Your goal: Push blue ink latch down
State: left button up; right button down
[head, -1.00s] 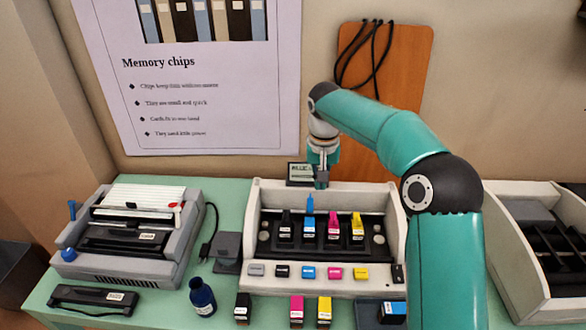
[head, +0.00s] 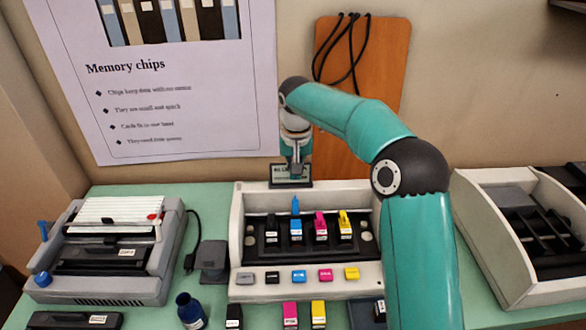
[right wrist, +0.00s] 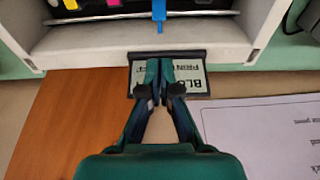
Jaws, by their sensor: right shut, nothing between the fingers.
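The blue ink latch (head: 295,206) stands up behind the blue cartridge (head: 295,230) in the white-framed printer (head: 240,230). In the right wrist view, the blue latch (right wrist: 158,12) shows at the top, above the fingertips. My right gripper (head: 296,172) is shut and empty at the printer's back edge, in line with the latch and apart from it. In the right wrist view, the gripper's fingers (right wrist: 159,80) are together in front of the small display sign (right wrist: 190,82), covering part of its text. My left gripper is not in view.
Black, magenta and yellow cartridges (head: 345,225) flank the blue one, with coloured buttons (head: 299,276) in front. A grey printer (head: 110,270) stands left, a dark blue bottle (head: 190,312) in front, and a white bin (head: 480,215) right. My arm crosses the printer's right side.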

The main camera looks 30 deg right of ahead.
aim_at(295, 187)
jog(key=f, duration=0.4)
jog(key=w+f, duration=0.1)
jog(key=f, duration=0.2)
jog(key=shift+w+d+p, duration=0.1)
jog(key=shift+d+p, duration=0.25)
